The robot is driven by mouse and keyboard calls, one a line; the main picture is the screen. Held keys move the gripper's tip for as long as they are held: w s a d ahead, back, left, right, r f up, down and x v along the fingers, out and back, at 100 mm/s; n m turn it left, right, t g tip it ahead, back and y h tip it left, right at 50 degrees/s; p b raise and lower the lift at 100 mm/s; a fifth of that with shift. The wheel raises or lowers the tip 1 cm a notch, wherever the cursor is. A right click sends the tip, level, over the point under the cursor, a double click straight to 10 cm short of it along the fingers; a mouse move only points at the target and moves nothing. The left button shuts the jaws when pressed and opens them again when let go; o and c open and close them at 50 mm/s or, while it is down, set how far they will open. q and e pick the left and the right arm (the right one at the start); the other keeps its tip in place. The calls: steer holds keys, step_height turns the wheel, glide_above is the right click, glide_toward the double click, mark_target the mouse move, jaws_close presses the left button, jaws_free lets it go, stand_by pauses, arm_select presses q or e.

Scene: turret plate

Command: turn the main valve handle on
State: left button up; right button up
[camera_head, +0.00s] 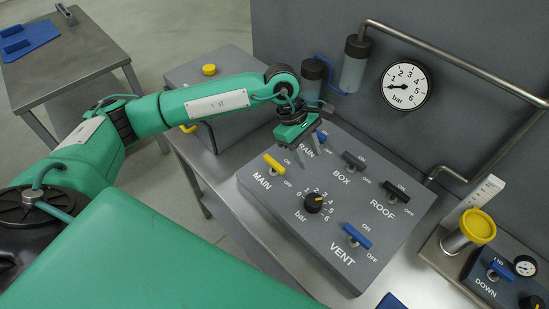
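The main valve handle (274,164) is a yellow bar at the left of the grey valve panel (325,250), above the label MAIN. Its lower right end lies near the OFF mark, and the ON mark is above it. My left gripper (306,152) hangs over the panel's upper left part, right of and above the yellow handle, apart from it. It partly covers the DRAIN label, close to the blue drain handle (321,136). Its fingers are small and dark here, so I cannot tell whether they are open. My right gripper is not in view.
The box handle (354,161), roof handle (397,194), blue vent handle (357,236) and black bar knob (313,203) share the panel. A gauge (406,85) and pipes stand behind. A yellow-topped cylinder (478,227) stands right.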

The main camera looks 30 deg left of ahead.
mark_target(274, 162)
arm_select(q)
steer(key=w+a+r+y, duration=0.25)
steer(key=a+y, duration=0.25)
steer(key=a, duration=0.6)
steer(key=shift+m, duration=0.3)
step_height(274, 162, down, 14)
steer(key=p, duration=0.6)
steer(key=shift+w+d, duration=0.1)
steer(key=shift+f, duration=0.45)
steer(key=shift+c, duration=0.5)
jaws_close()
